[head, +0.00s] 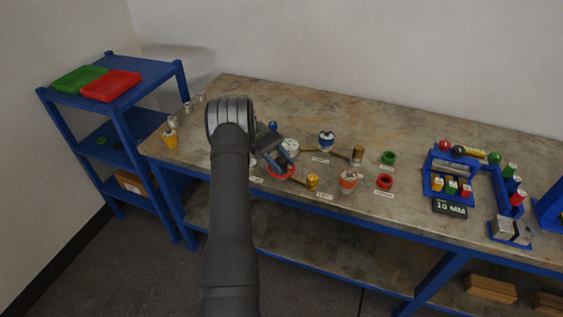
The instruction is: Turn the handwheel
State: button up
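A red wheel-like ring (283,175), which looks like the handwheel, is on the workbench just below and beside my gripper. My gripper (278,158) is over its upper left part and hides some of it. I cannot tell whether the fingers touch the ring or are apart from it, nor whether they are open. A whitish round vessel part (291,146) shows right behind my gripper. A brass cylinder (312,182) is at the end of a pipe to the right of the ring.
A blue and white vessel (326,140), an orange and white vessel (348,181), a brass cylinder (358,154), a green ring (389,157) and a smaller red ring (384,181) stand to the right. A blue rack (451,170) is farther right. The back of the workbench (330,105) is clear.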

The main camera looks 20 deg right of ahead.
jog(key=o, duration=0.3)
